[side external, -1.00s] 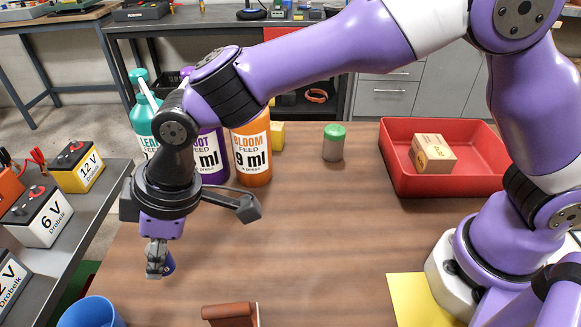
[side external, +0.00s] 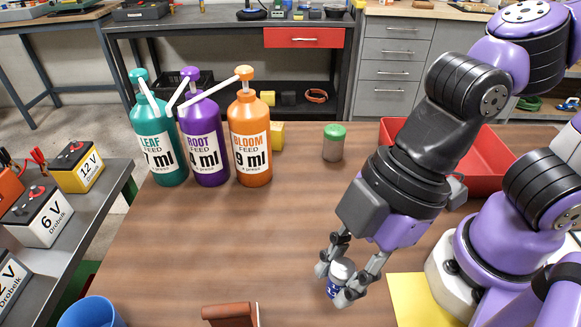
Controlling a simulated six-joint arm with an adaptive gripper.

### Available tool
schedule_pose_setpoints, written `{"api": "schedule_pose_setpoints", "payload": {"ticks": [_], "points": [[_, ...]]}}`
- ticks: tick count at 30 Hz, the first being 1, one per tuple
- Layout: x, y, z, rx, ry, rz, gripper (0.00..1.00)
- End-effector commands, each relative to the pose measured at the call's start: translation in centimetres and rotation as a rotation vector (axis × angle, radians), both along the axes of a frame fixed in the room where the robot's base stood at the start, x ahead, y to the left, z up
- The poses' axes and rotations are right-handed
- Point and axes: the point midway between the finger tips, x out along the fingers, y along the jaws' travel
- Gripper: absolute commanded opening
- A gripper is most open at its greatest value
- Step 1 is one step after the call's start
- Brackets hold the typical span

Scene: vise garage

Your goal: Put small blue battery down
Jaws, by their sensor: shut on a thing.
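My gripper (side external: 335,284) is at the right centre of the wooden table, pointing down with its fingers around a small battery (side external: 341,272). The battery is a short cylinder with a whitish upper part and a blue lower part. The gripper is shut on it. The battery is slightly tilted and low over the table (side external: 230,240). I cannot tell whether its lower end touches the tabletop. The fingers hide part of its sides.
Green, purple and orange pump bottles (side external: 205,140) stand at the back left. A green-lidded jar (side external: 334,143) stands behind. My arm partly covers a red tray (side external: 487,160). A yellow sheet (side external: 415,300), brown object (side external: 230,314) and blue cup (side external: 91,313) lie near the front. Mid-table is clear.

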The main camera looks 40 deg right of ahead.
Motion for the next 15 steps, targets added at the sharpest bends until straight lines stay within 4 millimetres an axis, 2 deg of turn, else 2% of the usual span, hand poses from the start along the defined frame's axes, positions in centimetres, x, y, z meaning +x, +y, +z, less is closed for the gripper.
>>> {"api": "schedule_pose_setpoints", "payload": {"ticks": [5,15], "points": [[1.8,-1.3,-1.5,-0.004,0.004,-0.01,0.0],[8.7,-4.4,-6.1,0.0,0.006,-0.006,0.0]]}}
